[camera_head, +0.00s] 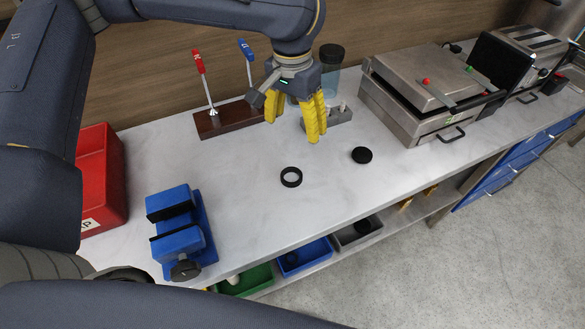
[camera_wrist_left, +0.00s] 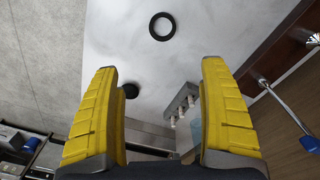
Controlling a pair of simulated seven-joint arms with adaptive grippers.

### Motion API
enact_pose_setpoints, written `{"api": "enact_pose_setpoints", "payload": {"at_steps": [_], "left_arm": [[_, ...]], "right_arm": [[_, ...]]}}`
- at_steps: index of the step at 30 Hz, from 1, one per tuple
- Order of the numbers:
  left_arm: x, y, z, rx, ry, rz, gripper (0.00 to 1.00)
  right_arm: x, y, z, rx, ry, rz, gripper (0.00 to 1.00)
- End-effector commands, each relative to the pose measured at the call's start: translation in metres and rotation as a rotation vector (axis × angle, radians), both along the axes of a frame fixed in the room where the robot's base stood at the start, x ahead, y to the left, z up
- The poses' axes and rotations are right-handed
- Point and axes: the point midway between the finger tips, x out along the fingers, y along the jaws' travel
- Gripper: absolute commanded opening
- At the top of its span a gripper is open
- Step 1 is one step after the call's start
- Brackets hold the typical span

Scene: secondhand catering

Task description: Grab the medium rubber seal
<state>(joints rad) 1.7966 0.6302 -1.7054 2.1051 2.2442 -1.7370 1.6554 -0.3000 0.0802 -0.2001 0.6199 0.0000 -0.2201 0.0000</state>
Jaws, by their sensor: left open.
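A black rubber ring (camera_head: 291,185) lies flat on the pale marble-look counter, near the middle of the head view. It also shows at the top of the left wrist view (camera_wrist_left: 162,38). I cannot tell from its size alone whether it is the medium seal. A black round piece (camera_head: 362,155) lies to its right, and it shows in the left wrist view (camera_wrist_left: 131,90), partly behind a finger. My left gripper (camera_head: 293,121) has yellow fingers, spread apart and empty, above the counter behind the ring. My right gripper is not in view.
A wooden base with red and blue levers (camera_head: 222,120), a grey block with pegs (camera_head: 340,116) and a dark-lidded jar (camera_head: 331,55) stand at the back. A blue vise (camera_head: 180,238) and red bin (camera_head: 101,170) are left, a metal grill (camera_head: 415,90) right. Counter around the ring is clear.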

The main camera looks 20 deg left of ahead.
Motion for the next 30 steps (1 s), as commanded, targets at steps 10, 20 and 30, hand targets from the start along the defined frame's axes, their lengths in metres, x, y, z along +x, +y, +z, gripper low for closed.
{"api": "enact_pose_setpoints", "payload": {"at_steps": [10,20,30], "left_arm": [[-0.008,0.007,-0.041,0.034,0.027,0.000,0.78],[-0.007,0.007,-0.090,0.032,0.025,0.001,0.78],[-0.007,0.006,-0.124,0.031,0.023,0.001,0.78]], "right_arm": [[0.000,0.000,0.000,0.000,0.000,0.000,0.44],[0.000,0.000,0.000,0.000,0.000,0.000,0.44],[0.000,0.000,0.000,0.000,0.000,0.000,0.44]]}}
